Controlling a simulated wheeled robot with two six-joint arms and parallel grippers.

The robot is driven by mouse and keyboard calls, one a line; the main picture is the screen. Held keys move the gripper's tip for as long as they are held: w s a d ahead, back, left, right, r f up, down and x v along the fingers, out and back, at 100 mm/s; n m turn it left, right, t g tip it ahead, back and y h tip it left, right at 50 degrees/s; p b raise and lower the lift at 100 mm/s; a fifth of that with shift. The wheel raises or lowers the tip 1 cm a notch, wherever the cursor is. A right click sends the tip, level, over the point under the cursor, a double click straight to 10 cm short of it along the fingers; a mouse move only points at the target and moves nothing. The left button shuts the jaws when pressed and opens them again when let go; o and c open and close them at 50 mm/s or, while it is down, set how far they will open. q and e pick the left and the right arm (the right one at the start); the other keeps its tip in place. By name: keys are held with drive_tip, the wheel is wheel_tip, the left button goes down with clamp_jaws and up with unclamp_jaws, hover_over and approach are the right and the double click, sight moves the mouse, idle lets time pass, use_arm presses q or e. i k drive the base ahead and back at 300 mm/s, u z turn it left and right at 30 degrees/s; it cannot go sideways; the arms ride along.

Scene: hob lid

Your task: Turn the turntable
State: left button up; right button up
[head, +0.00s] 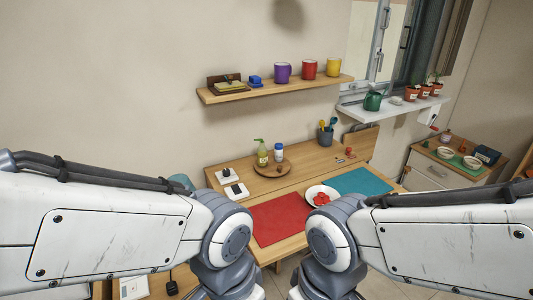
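The turntable is a round wooden disc (264,172) on the raised back part of the wooden counter. A green pump bottle (262,155) and a white bottle with a blue cap (279,153) stand on it. A small brown piece shows near its front right edge, too small to make out. Both my arms reach in from the lower left and lower right and bend down at the front of the counter. Neither gripper shows in the head view. Both are apart from the turntable as far as I can see.
Two white plates with black items (236,190) lie left of the turntable. A utensil cup (325,138) stands at right. A shelf with mugs (283,92) hangs above.

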sight(274, 169)
drive_tip(key=k, duration=0.35)
drive_tip(key=z, duration=0.7)
drive_tip(key=i, duration=0.95)
drive_tip(key=u, duration=0.5)
drive_tip(key=i, duration=0.6)
drive_tip(key=u, duration=0.45)
